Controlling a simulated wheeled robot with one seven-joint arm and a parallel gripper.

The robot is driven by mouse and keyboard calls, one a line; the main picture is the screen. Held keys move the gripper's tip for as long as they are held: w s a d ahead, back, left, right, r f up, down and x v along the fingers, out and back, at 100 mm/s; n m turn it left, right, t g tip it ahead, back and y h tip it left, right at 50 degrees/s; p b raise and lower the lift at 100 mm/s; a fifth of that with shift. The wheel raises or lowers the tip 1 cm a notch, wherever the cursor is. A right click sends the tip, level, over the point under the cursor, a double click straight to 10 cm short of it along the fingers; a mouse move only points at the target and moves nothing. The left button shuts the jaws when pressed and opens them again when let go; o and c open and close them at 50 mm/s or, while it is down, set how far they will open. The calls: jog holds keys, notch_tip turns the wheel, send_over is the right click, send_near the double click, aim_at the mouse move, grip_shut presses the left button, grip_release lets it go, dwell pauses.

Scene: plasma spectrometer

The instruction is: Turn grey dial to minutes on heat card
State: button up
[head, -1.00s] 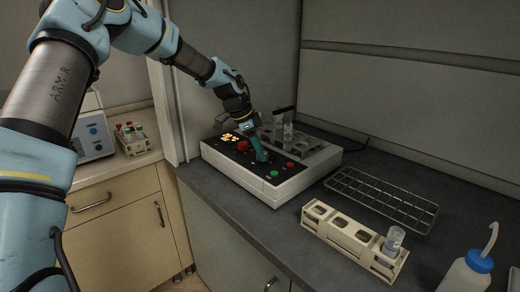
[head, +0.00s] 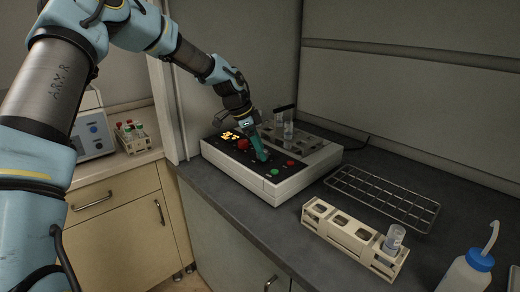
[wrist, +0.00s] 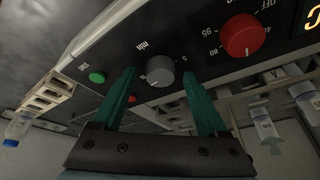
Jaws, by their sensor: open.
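The grey dial (wrist: 160,72), marked "min", sits on the black panel of the white heating device (head: 290,190). In the wrist view it lies between and just beyond the tips of my gripper (wrist: 162,85), which is open with a green finger on each side. I cannot tell whether the fingers touch the dial. In the head view my gripper (head: 260,152) is over the panel and hides the grey dial. A red dial (wrist: 241,35) with temperature numbers and a green button (wrist: 97,76) flank the grey dial. No heat card can be made out.
Tubes (head: 288,130) stand in the device's block behind my gripper. Open bench lies between the racks and the wall.

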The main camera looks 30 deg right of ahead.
jog(key=b+v, duration=0.2)
jog(key=v, duration=0.8)
jog(key=shift+r+b, duration=0.25)
jog(key=shift+b, duration=0.15)
jog(key=shift+a, duration=0.1)
